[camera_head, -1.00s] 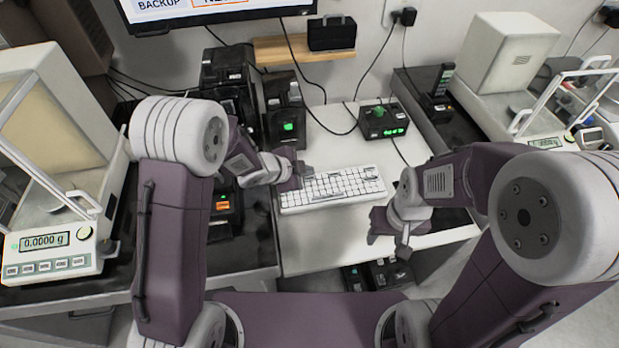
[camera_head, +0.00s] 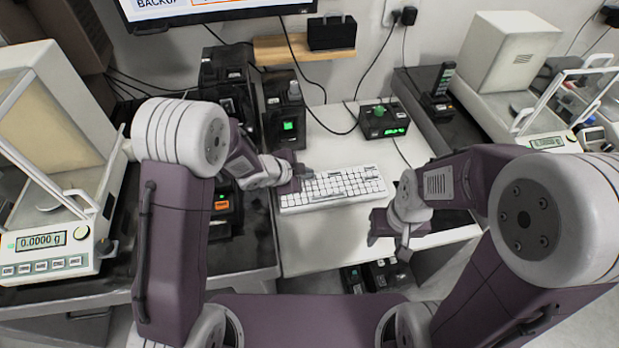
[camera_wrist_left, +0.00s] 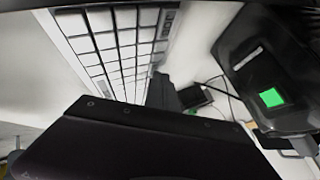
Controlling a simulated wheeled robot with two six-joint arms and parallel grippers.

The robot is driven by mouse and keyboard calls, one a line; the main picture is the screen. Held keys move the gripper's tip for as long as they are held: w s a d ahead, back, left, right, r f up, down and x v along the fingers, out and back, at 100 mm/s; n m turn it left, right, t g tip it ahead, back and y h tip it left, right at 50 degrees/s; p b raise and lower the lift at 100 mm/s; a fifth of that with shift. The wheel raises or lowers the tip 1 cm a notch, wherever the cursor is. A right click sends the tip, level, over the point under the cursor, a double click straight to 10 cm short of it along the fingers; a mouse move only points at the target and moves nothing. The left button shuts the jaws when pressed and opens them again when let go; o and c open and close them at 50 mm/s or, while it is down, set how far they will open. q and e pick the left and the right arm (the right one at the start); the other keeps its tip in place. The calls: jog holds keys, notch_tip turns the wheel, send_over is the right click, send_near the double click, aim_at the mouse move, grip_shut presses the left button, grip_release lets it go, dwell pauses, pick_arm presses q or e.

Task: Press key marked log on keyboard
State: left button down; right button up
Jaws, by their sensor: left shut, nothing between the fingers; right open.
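A white keyboard (camera_head: 335,188) lies on the white desk in the head view; it also shows at the top of the left wrist view (camera_wrist_left: 115,45). The print on its keys is too small to read, so I cannot tell which one is marked log. My left gripper (camera_head: 299,178) is shut and empty, at the keyboard's left end. Its tip is close to the keys there; I cannot tell if it touches them. My right gripper (camera_head: 390,240) is open and empty, to the right of and nearer than the keyboard, over the desk.
A black device with a green button (camera_head: 288,126) stands behind the keyboard's left end, close to my left gripper. A black box with a green display (camera_head: 383,121) sits behind the keyboard. Balances stand at the left (camera_head: 45,240) and right. The desk in front of the keyboard is clear.

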aim_at(307, 180)
pick_arm(q)
jog(key=shift+f, duration=0.15)
pick_arm(e)
jog(key=shift+f, duration=0.1)
pick_arm(q)
jog(key=shift+r+p, duration=0.8)
pick_arm(e)
jog(key=shift+r, duration=0.85)
pick_arm(q)
notch_tip(307, 180, up, 5)
jog(key=p, duration=0.5)
jog(key=shift+r, duration=0.1)
pick_arm(e)
notch_tip(307, 180, up, 5)
